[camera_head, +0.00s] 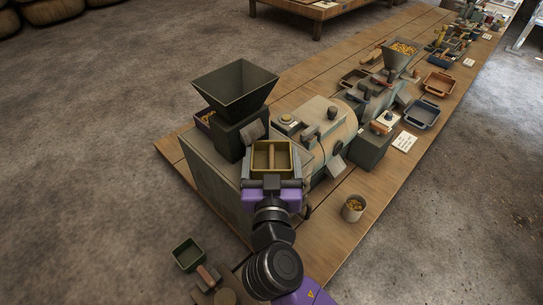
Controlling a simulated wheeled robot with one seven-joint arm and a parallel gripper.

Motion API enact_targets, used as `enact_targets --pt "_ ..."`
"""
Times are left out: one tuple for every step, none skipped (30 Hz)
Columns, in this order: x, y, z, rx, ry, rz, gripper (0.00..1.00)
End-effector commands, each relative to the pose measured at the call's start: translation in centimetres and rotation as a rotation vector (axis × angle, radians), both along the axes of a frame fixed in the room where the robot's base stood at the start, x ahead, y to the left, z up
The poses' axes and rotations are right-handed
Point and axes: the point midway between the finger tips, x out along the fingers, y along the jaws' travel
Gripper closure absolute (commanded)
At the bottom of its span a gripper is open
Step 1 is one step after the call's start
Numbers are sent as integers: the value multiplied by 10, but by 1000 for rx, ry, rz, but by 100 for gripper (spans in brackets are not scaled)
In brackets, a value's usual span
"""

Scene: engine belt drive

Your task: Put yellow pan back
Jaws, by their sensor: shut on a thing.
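The yellow pan (262,156) is a small rectangular tray with raised walls and a divider across its middle. My gripper (272,181) is shut on the near side of the pan, with its purple body just below it in the picture. The pan is in front of the grey machine (219,182) with the dark square hopper (235,86). It looks roughly level and empty. I cannot tell whether it touches the machine. The pan and my gripper hide the part of the machine behind them.
A rounded beige machine (330,130) stands right of the pan on the long wooden table (345,205). A small cup (353,208) stands near the table's right edge. A green tray (188,254) is at lower left.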

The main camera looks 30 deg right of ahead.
Motion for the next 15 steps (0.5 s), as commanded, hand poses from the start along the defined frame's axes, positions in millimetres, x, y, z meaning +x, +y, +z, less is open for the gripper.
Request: enact_targets --pt "0 0 -2 0 -1 0 71" --pt "0 0 -3 0 -1 0 71" --pt "0 0 -2 0 0 0 12" --pt "0 0 -2 0 0 0 9" --pt "0 0 -2 0 0 0 9" --pt "0 0 -2 0 0 0 9" --pt "0 0 -2 0 0 0 9" --pt "0 0 -2 0 0 0 9" --pt "0 0 -2 0 0 0 9" --pt "0 0 -2 0 0 0 9" --pt "0 0 -2 0 0 0 9" --pt "0 0 -1 0 0 0 9" --pt "0 0 -1 0 0 0 9" --pt "0 0 0 0 0 0 9" --pt "0 0 1 0 0 0 9"
